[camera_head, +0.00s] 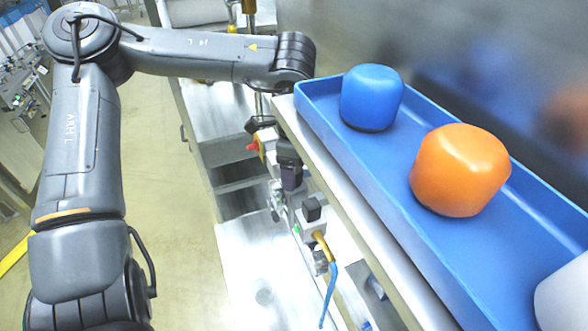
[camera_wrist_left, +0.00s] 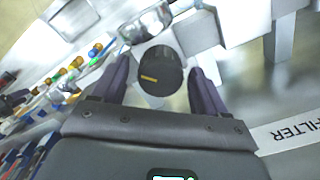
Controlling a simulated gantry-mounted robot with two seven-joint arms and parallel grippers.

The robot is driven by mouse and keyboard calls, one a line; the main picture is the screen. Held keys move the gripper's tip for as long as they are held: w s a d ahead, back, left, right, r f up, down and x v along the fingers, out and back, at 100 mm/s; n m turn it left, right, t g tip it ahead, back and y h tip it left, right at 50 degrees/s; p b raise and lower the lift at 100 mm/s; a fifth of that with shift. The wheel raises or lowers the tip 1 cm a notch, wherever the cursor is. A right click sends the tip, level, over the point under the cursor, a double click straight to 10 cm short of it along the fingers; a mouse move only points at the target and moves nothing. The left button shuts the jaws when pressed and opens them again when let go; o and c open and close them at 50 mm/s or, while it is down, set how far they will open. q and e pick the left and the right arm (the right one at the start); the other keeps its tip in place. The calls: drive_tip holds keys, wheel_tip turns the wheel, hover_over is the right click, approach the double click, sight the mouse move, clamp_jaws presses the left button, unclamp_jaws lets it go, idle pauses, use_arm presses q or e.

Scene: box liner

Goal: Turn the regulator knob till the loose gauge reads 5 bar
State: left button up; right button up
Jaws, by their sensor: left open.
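A round black knob (camera_wrist_left: 160,72) with a yellow mark on its top shows in the left wrist view, and I take it for the regulator knob. My left gripper (camera_wrist_left: 161,88) is open, with one dark finger on each side of the knob. Gaps show between the fingers and the knob; I cannot tell its depth between them. In the head view my left arm reaches in from the left, and its wrist end is partly hidden by the shelf. I cannot make out the loose gauge or any reading. My right gripper is not in view.
In the head view a blue tray (camera_head: 421,242) holds a blue block (camera_head: 371,97), an orange block (camera_head: 460,170) and a pale block (camera_head: 565,297). Beside it are fittings and a blue hose (camera_head: 328,296). A FILTER label (camera_wrist_left: 292,134) shows in the wrist view.

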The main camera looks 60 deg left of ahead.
use_arm(q)
wheel_tip(320, 180, up, 9)
drive_tip(key=shift+f+b, duration=0.1)
drive_tip(key=shift+b, duration=0.4)
drive_tip(key=shift+r, duration=0.9)
